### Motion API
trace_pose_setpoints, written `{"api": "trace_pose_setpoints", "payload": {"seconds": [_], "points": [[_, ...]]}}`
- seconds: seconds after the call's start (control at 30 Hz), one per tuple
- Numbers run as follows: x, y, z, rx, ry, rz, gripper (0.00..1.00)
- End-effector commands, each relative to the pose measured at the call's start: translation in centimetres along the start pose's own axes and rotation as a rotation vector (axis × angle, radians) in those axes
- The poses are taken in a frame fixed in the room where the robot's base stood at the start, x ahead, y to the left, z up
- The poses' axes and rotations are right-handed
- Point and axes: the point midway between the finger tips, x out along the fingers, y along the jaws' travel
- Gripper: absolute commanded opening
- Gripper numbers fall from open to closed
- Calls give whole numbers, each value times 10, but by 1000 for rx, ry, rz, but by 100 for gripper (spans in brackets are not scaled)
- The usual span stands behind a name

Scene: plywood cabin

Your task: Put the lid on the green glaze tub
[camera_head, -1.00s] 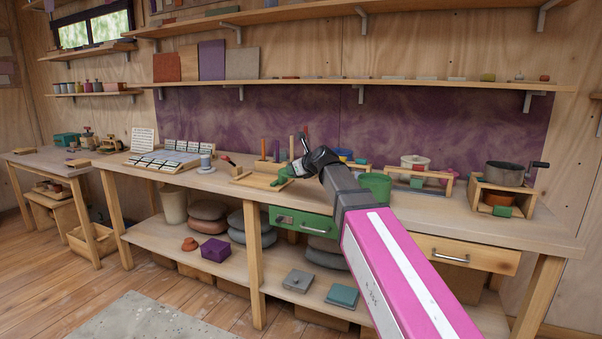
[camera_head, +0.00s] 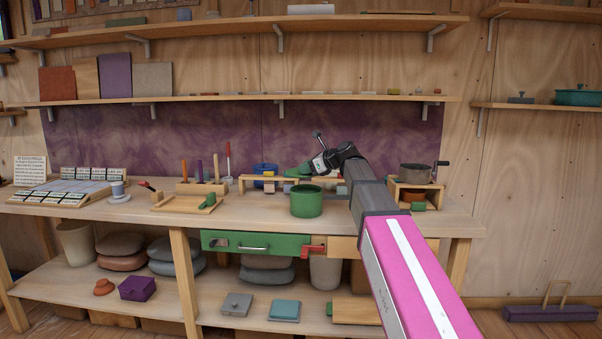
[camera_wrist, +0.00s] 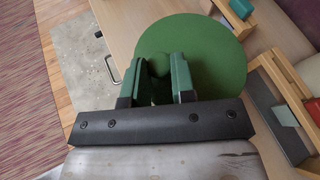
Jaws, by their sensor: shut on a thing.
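The green glaze tub (camera_head: 306,203) stands open-topped on the workbench near its front edge, just left of my arm. My gripper (camera_head: 309,169) is above and slightly behind the tub in the head view. It is shut on the knob of a round green lid (camera_head: 296,172). In the wrist view the lid (camera_wrist: 212,50) is a wide flat disc, with its knob between the fingers of my gripper (camera_wrist: 162,80). The lid is apart from the tub's rim in the head view. The tub cannot be made out in the wrist view, where the lid hides what is below.
Small wooden racks (camera_head: 268,185) and a blue tub (camera_head: 265,170) stand behind the green tub. A grey pot (camera_head: 415,173) on a wooden stand is to the right. A wooden tray (camera_head: 175,203) lies to the left. A green drawer (camera_head: 225,241) is below the bench top.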

Motion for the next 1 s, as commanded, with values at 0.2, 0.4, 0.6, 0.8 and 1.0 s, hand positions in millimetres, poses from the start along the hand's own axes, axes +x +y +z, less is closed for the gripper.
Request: {"api": "trace_pose_setpoints", "payload": {"seconds": [0.2, 0.4, 0.6, 0.8, 1.0], "points": [[-2, -2, -1, -7, -5, 10, 0], [1, 0, -9, -6, -5, 9, 0], [7, 2, -24, -5, -4, 9, 0], [13, 4, -37, -5, -5, 9, 0], [15, 5, -43, -5, -5, 8, 0]]}}
